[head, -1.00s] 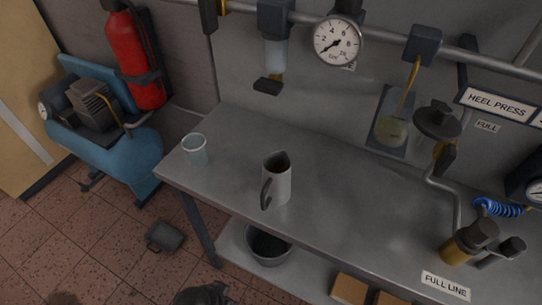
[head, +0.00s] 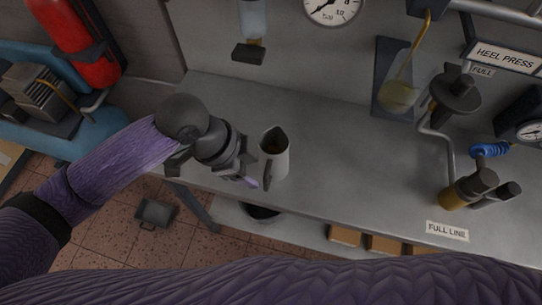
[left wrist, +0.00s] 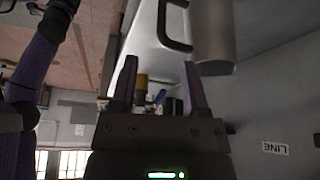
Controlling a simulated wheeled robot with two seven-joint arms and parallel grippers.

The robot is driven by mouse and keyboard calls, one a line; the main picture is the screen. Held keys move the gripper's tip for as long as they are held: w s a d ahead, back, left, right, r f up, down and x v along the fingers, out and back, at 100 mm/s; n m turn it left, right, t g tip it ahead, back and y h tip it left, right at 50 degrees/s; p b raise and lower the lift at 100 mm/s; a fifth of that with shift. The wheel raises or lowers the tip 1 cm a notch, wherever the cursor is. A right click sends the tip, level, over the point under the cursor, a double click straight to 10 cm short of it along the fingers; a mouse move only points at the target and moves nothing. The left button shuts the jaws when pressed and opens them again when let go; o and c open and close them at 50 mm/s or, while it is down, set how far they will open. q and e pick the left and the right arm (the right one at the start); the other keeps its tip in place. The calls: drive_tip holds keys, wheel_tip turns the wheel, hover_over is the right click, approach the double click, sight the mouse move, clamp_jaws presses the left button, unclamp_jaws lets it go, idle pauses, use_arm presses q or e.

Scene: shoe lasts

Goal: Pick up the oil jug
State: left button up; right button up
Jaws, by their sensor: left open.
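The oil jug (head: 277,163), grey and metallic with a dark handle, stands upright on the grey bench (head: 345,170). Its dark inside shows from above. My left gripper (head: 247,168) is open and empty, just left of the jug on its handle side. In the left wrist view the jug (left wrist: 213,38) and its handle (left wrist: 175,28) are at the top, beyond the spread purple fingers (left wrist: 160,64), with nothing between them. My right gripper is not in view; a purple arm of mine crosses the bottom of the head view.
An amber cylinder with a black top (head: 468,190) stands at the right. Bench right of the jug is clear. A red extinguisher (head: 75,40) is at the far left.

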sight(264, 184)
use_arm(q)
drive_tip(key=shift+m+y, duration=0.3)
drive_tip(key=b+x, duration=0.1)
drive_tip(key=x, duration=0.2)
drive_tip(key=b+x, duration=0.1)
drive_tip(key=x, duration=0.2)
drive_tip(key=a+b+x, duration=0.1)
drive_tip(key=x, duration=0.2)
drive_tip(key=shift+w+f, duration=0.1)
drive_tip(key=shift+f, duration=0.15)
drive_tip(key=shift+r, duration=0.1)
clamp_jaws()
idle(0.6)
